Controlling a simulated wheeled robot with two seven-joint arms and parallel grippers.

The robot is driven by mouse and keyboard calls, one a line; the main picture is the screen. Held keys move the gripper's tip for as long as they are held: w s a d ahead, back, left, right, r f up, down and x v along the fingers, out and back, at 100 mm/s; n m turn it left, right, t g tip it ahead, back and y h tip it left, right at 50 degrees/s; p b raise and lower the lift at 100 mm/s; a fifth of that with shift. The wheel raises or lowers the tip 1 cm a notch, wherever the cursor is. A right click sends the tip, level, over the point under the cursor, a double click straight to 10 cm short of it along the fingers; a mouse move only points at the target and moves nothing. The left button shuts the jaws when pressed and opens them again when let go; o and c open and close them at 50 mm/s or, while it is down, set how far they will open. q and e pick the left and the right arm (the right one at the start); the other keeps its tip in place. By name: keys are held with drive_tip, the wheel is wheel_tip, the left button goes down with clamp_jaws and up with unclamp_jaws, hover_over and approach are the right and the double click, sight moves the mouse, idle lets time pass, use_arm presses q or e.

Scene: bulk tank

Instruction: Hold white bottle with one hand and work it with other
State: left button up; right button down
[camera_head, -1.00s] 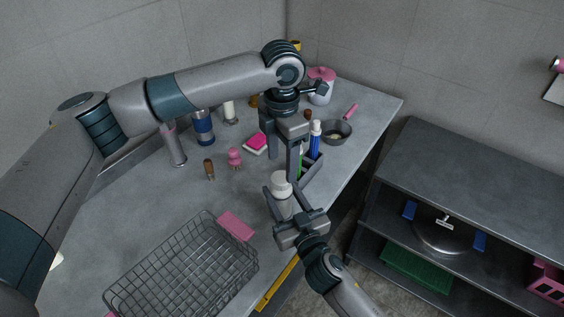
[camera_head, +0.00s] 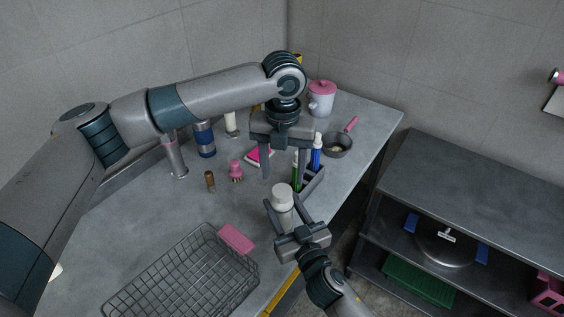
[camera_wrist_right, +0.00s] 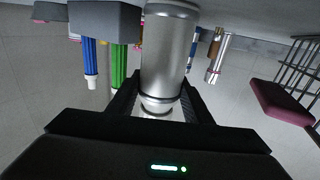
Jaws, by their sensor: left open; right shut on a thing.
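The white bottle (camera_head: 282,198) stands upright near the counter's front edge, its lighter cap on top. My right gripper (camera_head: 286,209) comes from below in the head view and is shut around the bottle's sides. In the right wrist view the bottle (camera_wrist_right: 168,55) shows as a grey-white cylinder between the two dark fingers. My left gripper (camera_head: 283,174) points down just above the bottle's cap, with its fingers spread and nothing between them. I cannot tell the exact gap between its fingertips and the cap.
A wire basket (camera_head: 185,275) and pink sponge (camera_head: 237,238) lie nearer. A pan (camera_head: 338,145), pink-lidded jug (camera_head: 321,98) and pink brush (camera_head: 235,171) are farther back.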

use_arm(q)
drive_tip(key=n, duration=0.4)
drive_tip(key=shift+r+n, duration=0.15)
drive_tip(key=shift+n, duration=0.15)
drive_tip(key=n, duration=0.4)
drive_tip(key=shift+r, duration=0.15)
drive_tip(key=n, duration=0.5)
drive_tip(key=shift+r, duration=0.15)
drive_tip(key=n, duration=0.4)
drive_tip(key=shift+r, duration=0.15)
drive_tip(key=n, duration=0.4)
drive_tip(key=shift+r+n, duration=0.15)
drive_tip(key=shift+n, duration=0.25)
drive_tip(key=n, duration=0.4)
drive_tip(key=shift+r, duration=0.15)
drive_tip(key=n, duration=0.4)
drive_tip(key=shift+a+r+n, duration=0.1)
drive_tip(key=shift+r+n, duration=0.05)
drive_tip(key=shift+n, duration=0.25)
drive_tip(key=n, duration=0.4)
drive_tip(key=shift+r+n, duration=0.15)
drive_tip(key=shift+n, duration=0.25)
